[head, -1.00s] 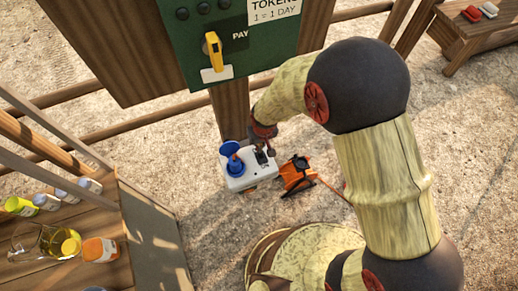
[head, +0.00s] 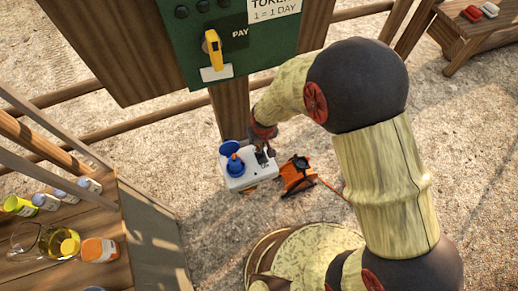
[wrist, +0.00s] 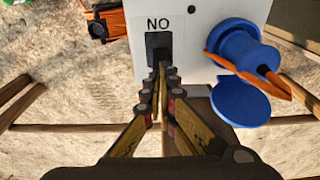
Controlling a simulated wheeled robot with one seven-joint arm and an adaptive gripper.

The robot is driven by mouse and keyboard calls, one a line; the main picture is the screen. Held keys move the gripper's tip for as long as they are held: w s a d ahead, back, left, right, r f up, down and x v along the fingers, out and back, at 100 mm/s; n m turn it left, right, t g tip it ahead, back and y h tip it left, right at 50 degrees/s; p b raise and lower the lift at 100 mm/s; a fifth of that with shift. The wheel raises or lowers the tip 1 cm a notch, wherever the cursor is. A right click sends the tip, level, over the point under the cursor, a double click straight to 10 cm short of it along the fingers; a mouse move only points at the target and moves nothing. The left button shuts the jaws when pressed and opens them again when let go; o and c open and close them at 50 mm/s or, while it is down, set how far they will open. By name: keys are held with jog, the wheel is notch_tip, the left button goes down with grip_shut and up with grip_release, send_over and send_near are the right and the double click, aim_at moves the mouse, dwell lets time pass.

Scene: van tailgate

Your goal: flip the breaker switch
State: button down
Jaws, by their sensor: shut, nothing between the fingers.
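The white outlet box (head: 234,184) is mounted low on the wooden post. In the wrist view, the breaker switch (wrist: 153,41) is a dark rocker in a black recess on the box's white face (wrist: 208,72). The letters beside it read "NO" in this view, which is "ON" upside down. My gripper (wrist: 163,70) is shut and empty, with its fingertips at the edge of the switch recess. I cannot tell whether they touch it. In the head view my gripper (head: 268,151) partly covers the switch. The rocker's tilt is unclear.
A blue socket (wrist: 240,48) with its round lid (wrist: 240,102) open sits beside the switch. An orange cable (wrist: 285,80) runs at it. An orange reel (head: 297,175) lies close to the box. The green pay panel (head: 170,45) is above; a shelf with jars (head: 98,250) is at left.

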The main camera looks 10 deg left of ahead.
jog(key=shift+f+b, duration=0.45)
jog(key=shift+f, duration=0.25)
dwell(0.3)
jog(key=shift+r, duration=0.1)
jog(key=shift+r+p, duration=2.5)
jog(key=shift+r, duration=0.95)
